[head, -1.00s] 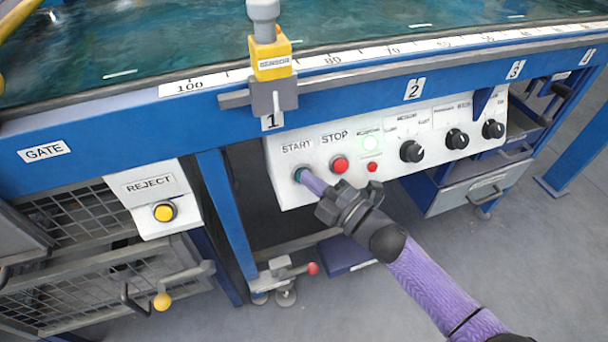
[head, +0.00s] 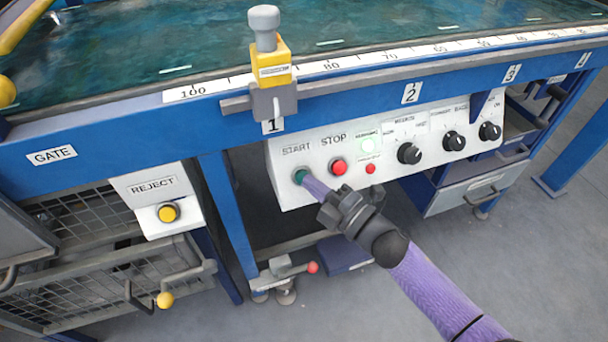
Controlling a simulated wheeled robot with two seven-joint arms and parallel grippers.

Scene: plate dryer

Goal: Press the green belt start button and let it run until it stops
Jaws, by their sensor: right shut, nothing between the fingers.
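The green start button (head: 300,175) sits on the white control panel (head: 290,197) under the word START. My right gripper (head: 307,181) is shut and empty, its fingertips at the button's lower right edge. Whether they press it in or only touch it, I cannot tell, as they partly cover it. The belt (head: 200,45) is a wet-looking dark green surface with white marks, behind the blue rail (head: 110,130). My left gripper is not in view.
The red stop button (head: 339,167) is close right of the start button. A smaller red button (head: 370,169) and black knobs (head: 409,153) are further right. A yellow reject button (head: 168,212) is at left. A red-knobbed lever (head: 313,267) is below the panel.

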